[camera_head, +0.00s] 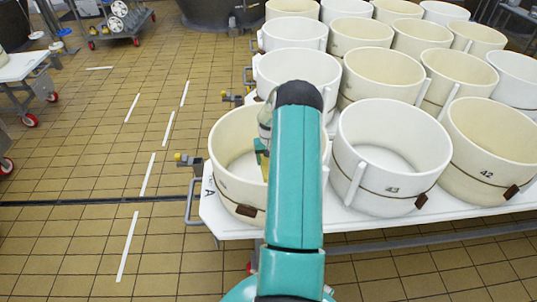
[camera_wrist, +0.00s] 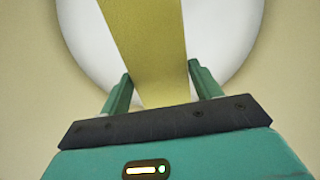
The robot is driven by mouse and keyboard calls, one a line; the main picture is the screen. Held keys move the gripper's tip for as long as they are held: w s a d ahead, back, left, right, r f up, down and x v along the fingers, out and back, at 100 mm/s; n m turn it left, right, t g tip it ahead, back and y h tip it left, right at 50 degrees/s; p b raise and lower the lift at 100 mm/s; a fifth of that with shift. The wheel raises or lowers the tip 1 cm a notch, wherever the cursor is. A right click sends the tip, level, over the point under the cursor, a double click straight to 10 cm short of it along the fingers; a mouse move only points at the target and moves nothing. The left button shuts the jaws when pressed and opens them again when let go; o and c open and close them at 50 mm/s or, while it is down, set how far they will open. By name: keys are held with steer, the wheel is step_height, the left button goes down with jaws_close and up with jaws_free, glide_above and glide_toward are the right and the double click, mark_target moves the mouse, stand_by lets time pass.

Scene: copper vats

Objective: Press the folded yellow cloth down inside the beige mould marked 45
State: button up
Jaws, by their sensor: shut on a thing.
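The yellow cloth (camera_wrist: 145,30) shows in the wrist view as a flat, straight-edged strip running away from me between my fingers. My gripper (camera_wrist: 160,76) is shut on it, one finger along each side. Beyond lies the white round bottom (camera_wrist: 85,35) of a mould, with its beige wall around. In the head view my arm reaches into the front-left beige mould (camera_head: 232,188); its number is hidden by my arm. A little green of my gripper (camera_head: 261,149) and a sliver of yellow show inside that mould. Whether the cloth touches the bottom I cannot tell.
Mould 43 (camera_head: 385,175) stands just right of this one, and mould 42 (camera_head: 487,150) beyond it. More moulds fill the white table (camera_head: 345,226) behind. The tiled floor (camera_head: 110,150) to the left is open, with a cart (camera_head: 120,22) farther back.

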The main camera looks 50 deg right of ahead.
steer(key=shift+f, duration=5.1)
steer(key=shift+f, duration=1.05)
steer(key=o, duration=1.1)
steer(key=shift+f, duration=0.1)
steer(key=shift+c, duration=0.2)
steer(key=shift+o, duration=0.7)
step_height(320, 180, up, 14)
